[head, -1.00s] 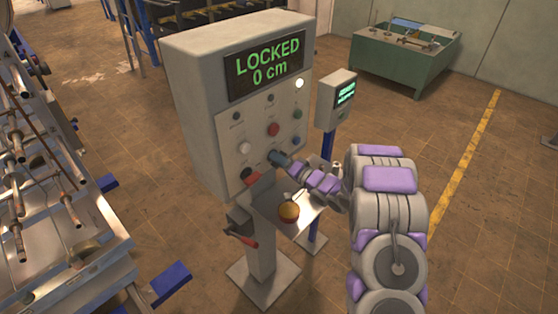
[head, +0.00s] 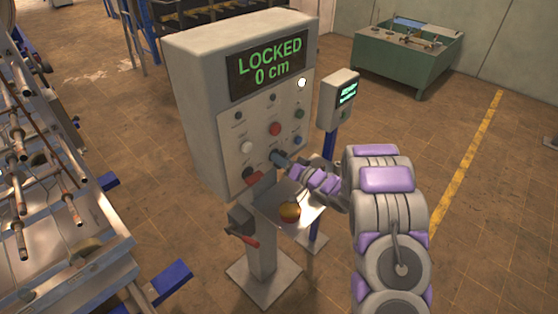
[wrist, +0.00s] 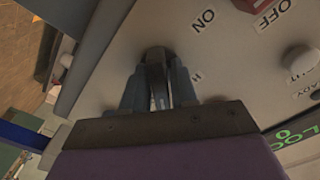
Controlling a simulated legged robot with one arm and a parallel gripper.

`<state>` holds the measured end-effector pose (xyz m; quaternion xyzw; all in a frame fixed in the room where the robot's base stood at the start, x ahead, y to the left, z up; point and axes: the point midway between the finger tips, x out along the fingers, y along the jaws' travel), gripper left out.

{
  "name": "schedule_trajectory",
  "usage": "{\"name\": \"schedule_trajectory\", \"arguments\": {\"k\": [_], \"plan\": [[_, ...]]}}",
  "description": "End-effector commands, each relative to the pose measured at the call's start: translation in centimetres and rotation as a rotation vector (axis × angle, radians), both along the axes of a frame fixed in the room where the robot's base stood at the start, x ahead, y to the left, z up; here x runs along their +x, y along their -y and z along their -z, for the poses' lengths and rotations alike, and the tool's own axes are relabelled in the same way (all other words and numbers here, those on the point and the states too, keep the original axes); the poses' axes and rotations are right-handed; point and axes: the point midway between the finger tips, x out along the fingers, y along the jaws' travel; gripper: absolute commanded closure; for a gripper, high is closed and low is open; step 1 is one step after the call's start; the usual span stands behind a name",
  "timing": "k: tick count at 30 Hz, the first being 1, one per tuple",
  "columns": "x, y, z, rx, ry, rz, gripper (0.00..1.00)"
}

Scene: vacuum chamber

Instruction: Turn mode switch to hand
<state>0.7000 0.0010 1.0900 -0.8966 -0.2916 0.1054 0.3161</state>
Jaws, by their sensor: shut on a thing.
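The control cabinet (head: 200,100) stands in the middle of the head view, with a green "LOCKED 0 cm" display (head: 268,69). Its sloped front panel carries several knobs and buttons. My gripper (head: 277,157) is at the lower part of this panel, below the red button (head: 274,129). In the wrist view my gripper (wrist: 157,80) is shut on a dark knob (wrist: 158,54), seemingly the mode switch, against the panel. The fingers cover most of the knob and part of a label beside it. Its pointer direction cannot be made out.
A small shelf (head: 272,208) with a round yellow-red object (head: 289,212) juts out below the panel. A red-handled lever (head: 242,239) is left of it. A smaller screen box (head: 337,98) stands on a blue post at right. A metal pipe rack (head: 75,240) is at far left.

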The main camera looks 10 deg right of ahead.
Motion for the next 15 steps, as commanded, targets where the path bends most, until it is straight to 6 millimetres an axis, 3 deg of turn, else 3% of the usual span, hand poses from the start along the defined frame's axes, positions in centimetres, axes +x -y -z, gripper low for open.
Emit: {"name": "schedule_trajectory", "arguments": {"k": [6,15], "plan": [[0.09,0.48,-0.3,-0.148,0.116,0.011,1.0],[0.04,0.44,-0.36,-0.206,0.157,0.01,1.0]]}}
